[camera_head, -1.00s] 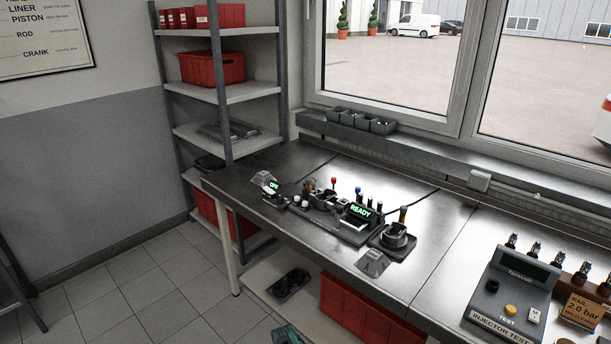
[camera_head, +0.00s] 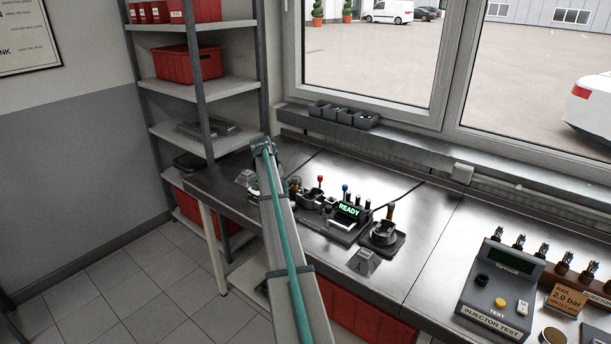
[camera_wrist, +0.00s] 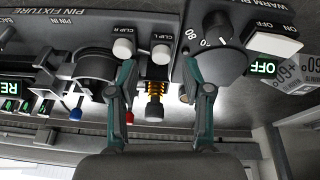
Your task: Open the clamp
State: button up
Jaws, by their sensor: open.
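My gripper (camera_wrist: 158,85) is open in the wrist view, its two teal fingers apart with nothing between the tips. They reach over the pin fixture (camera_wrist: 45,70), near the white buttons marked CLIP R (camera_wrist: 123,48) and CLIP L (camera_wrist: 160,55). A gold-spring plunger with a dark cap (camera_wrist: 155,110) shows between the fingers. A red-knobbed lever (camera_head: 320,178) and a blue-knobbed lever (camera_head: 345,187) stand upright on the fixture in the head view. No part is labelled as the clamp; I cannot tell which it is. In the head view my arm hides the gripper and the fixture's left end.
A black dial (camera_wrist: 217,52) and a lit OFF display (camera_wrist: 264,67) stand right in the wrist view. In the head view a READY display (camera_head: 349,209), a round black holder (camera_head: 383,234) and an injector tester (camera_head: 505,285) stand on the bench.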

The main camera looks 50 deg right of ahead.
aim_at(320, 176)
jog(key=s+d+r+m, duration=0.2)
jog(key=d+r, duration=0.3)
jog(key=d, duration=0.3)
jog(key=s+d+r+m, duration=0.25)
jog(key=d+r, duration=0.25)
jog(key=d, duration=0.3)
jog(key=shift+n+g+h, duration=0.3)
jog(key=shift+n+g, duration=0.05)
jog(key=shift+g, duration=0.05)
jog(key=p+x, duration=0.1)
jog(key=x, duration=0.2)
jog(key=p+x, duration=0.2)
jog(key=x, duration=0.2)
jog(key=p+x, duration=0.1)
jog(key=x, duration=0.2)
jog(key=shift+a+f, duration=0.25)
jog(key=shift+f, duration=0.25)
grip_shut()
